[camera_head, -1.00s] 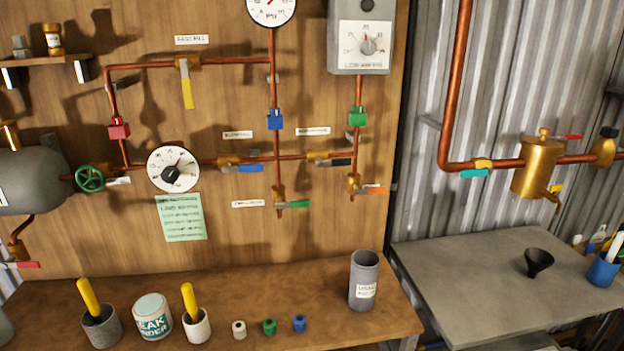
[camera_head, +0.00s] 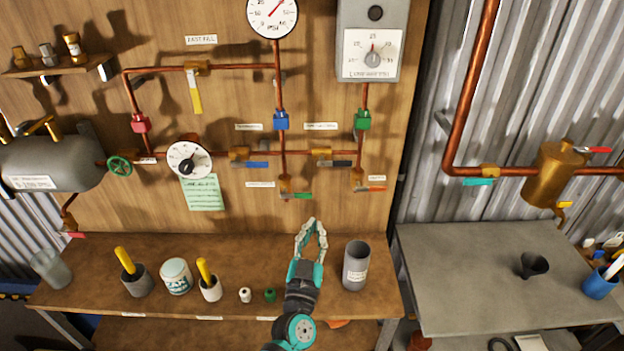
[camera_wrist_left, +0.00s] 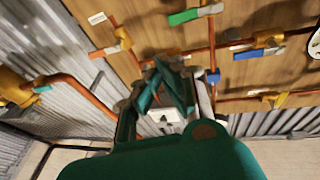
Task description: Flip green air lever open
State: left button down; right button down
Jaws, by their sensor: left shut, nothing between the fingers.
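The green lever (camera_head: 298,196) is on a brass valve at the lower end of the middle vertical copper pipe. It points right, across the pipe; it also shows at the top of the left wrist view (camera_wrist_left: 183,17). My left gripper (camera_head: 313,223) reaches up over the bench, appearing just below and slightly right of the green lever in the head view. Its fingers are shut and empty; in the left wrist view the gripper (camera_wrist_left: 168,64) appears apart from the lever. My right gripper is in neither view.
An orange lever (camera_head: 370,188) is right of the green one; blue (camera_head: 255,165) and black (camera_head: 335,163) levers are above. A grey cylinder (camera_head: 356,266) stands on the bench right of my arm. Cups and small caps stand to its left. The grey table (camera_head: 470,300) is mostly clear.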

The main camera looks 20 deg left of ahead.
aim_at(303, 194)
pick_arm(q)
jog(key=a+r+n+y, duration=0.1)
jog(key=y, duration=0.1)
jog(key=a+r+n+y, duration=0.1)
jog(key=a+r+y, duration=0.1)
jog(key=shift+w+n, duration=0.2)
jog(key=shift+n, duration=0.2)
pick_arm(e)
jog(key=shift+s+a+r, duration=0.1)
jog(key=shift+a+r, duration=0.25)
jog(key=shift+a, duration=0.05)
pick_arm(q)
jog(key=shift+w+d, duration=0.1)
jog(key=shift+d, duration=0.05)
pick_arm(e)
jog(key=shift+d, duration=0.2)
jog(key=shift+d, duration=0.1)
